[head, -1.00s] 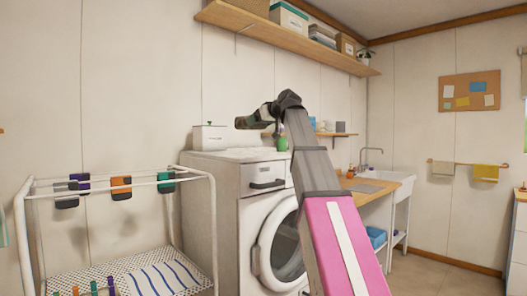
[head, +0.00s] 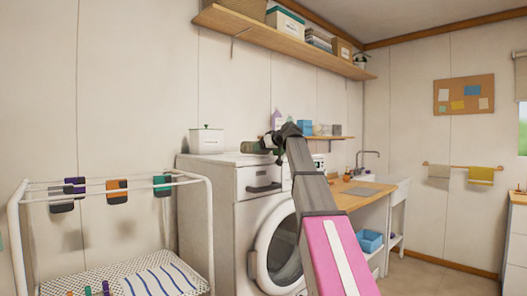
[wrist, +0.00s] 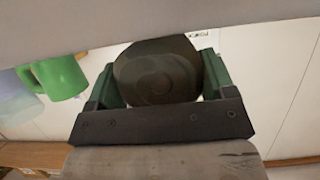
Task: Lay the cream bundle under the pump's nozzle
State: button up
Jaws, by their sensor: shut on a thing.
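My gripper (head: 252,148) hangs low over the back of the washing machine top in the head view. In the wrist view its two green fingers are closed on the sides of a rounded, rolled thing (wrist: 158,74) with a spiral end. It looks dark olive-brown in shade, not plainly cream; I take it for the bundle. The head view does not show it clearly. A small brown bottle (head: 347,173) stands on the wooden counter by the sink; I cannot tell whether it is the pump. No nozzle is clear in either view.
A green mug (wrist: 58,76) is left of my gripper in the wrist view. A white box (head: 207,141) stands on the washing machine (head: 213,163). The drying rack (head: 120,185) is at left.

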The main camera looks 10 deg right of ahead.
jog(key=shift+f, duration=0.4)
jog(key=shift+f, duration=0.15)
jog(key=o, duration=1)
